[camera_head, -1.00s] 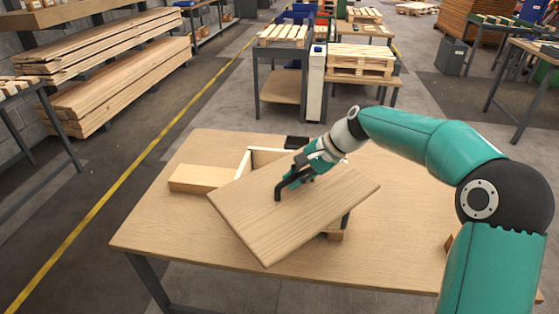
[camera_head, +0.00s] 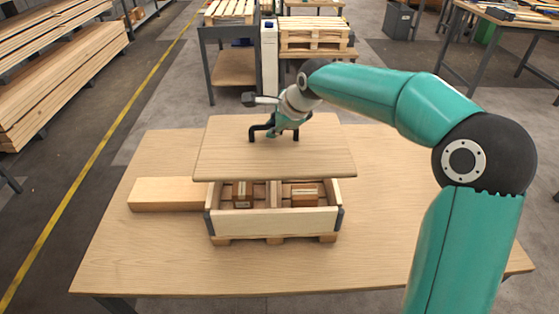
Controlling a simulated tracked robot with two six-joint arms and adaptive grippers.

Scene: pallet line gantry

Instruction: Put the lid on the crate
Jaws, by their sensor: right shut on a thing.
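The lid (camera_head: 230,159) is a flat wooden board with a dark handle (camera_head: 252,134) on top. My right gripper (camera_head: 276,130) is shut on the handle and holds the lid above the back part of the crate. The crate (camera_head: 273,223) is light wood with dark corner pieces and stands on the table. Its front is uncovered, and small boxes show inside, one on the left (camera_head: 242,194) and one on the right (camera_head: 301,194), with a divider between them. The lid hides the crate's back. My left gripper is not in view.
A wooden block (camera_head: 165,194) lies on the table just left of the crate. The table (camera_head: 384,215) is clear to the right of the crate and in front of it. Lumber racks, pallets and other benches stand farther back.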

